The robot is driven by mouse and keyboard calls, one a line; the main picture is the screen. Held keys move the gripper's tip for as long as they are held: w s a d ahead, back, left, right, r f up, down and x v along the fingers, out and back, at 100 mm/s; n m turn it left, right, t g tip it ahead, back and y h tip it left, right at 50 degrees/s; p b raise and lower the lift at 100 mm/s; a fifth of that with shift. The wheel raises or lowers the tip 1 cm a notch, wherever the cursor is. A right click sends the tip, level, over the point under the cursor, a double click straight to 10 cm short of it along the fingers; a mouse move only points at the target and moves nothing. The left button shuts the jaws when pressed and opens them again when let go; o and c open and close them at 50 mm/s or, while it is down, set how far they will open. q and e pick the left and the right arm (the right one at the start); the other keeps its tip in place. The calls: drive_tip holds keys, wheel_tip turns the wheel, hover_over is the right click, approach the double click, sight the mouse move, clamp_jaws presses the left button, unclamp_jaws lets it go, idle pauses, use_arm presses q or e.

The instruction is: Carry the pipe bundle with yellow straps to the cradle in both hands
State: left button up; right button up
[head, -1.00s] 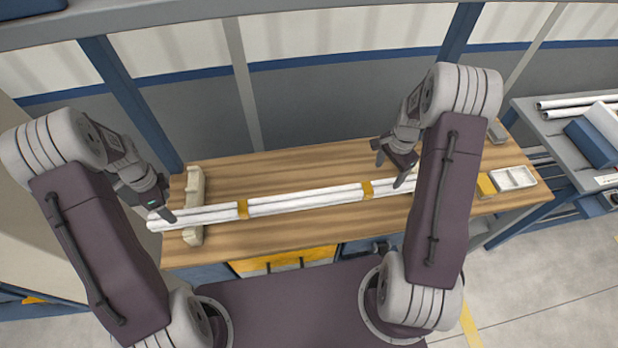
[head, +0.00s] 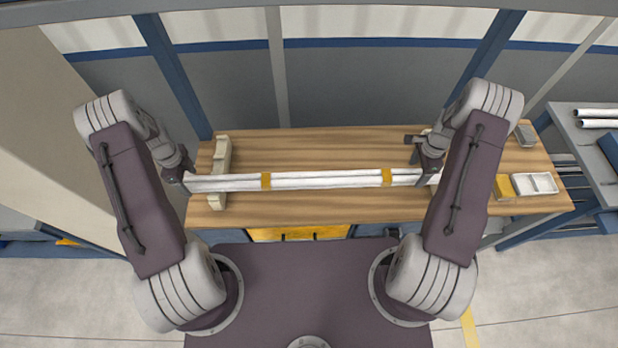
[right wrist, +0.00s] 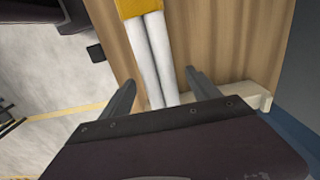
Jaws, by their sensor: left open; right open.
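The bundle of white pipes with yellow straps (head: 325,180) runs left to right along the wooden bench. Its left end lies across a cream notched block (head: 221,160). My left gripper (head: 184,184) is open at the bundle's left end. My right gripper (head: 430,170) is open over the right end and partly hides it. In the right wrist view, my right fingers (right wrist: 160,92) stand apart on either side of the pipes (right wrist: 153,55), with a yellow strap (right wrist: 138,7) further along. A second cream block (right wrist: 252,96) lies beyond them, mostly hidden in the head view.
A white divided tray (head: 534,184) and a yellow item (head: 505,187) sit at the bench's right end, near a small grey object (head: 525,135). A grey side table (head: 585,140) holding white pipes stands to the right. The bench (head: 320,150) behind the bundle is clear.

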use_arm(q)
drive_tip(key=shift+f, duration=0.65)
use_arm(e)
drive_tip(key=shift+f, duration=0.65)
use_arm(q)
drive_tip(key=shift+s+f, duration=0.1)
drive_tip(key=shift+f, duration=0.4)
use_arm(e)
drive_tip(key=shift+s+f, duration=0.1)
drive_tip(key=shift+f, duration=0.4)
use_arm(q)
clamp_jaws()
use_arm(e)
clamp_jaws()
